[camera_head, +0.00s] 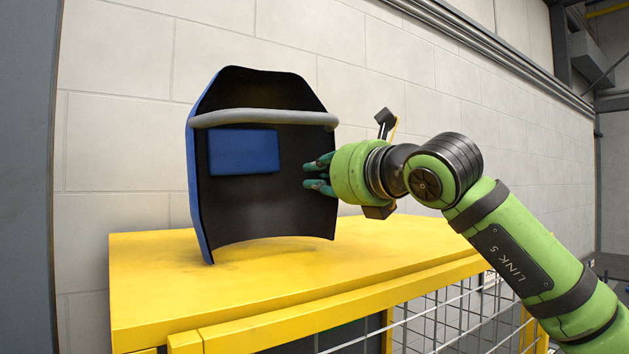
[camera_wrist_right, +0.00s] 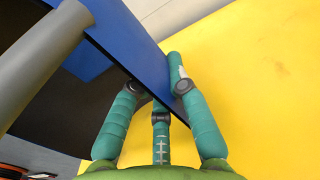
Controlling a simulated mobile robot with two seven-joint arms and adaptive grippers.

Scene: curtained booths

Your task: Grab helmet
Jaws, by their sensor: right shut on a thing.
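The helmet (camera_head: 225,200) is a welding-mask shape with a black inside, a blue outer side, a blue window panel (camera_head: 243,151) and a grey band across its upper part. It stands upright on the yellow table top (camera_head: 160,290). My right gripper (camera_head: 312,176) is at the helmet's right edge. In the right wrist view, the teal fingers of my right gripper (camera_wrist_right: 157,95) are closed on the edge of the helmet's blue shell (camera_wrist_right: 140,55), with fingers on both sides of it. My left gripper is not in view.
A pale block wall (camera_head: 120,130) stands behind the table. Wire mesh (camera_head: 450,318) hangs below the table's yellow front rail. The table top is bare to the helmet's left and in front of it. A grey post (camera_head: 28,180) stands at the far left.

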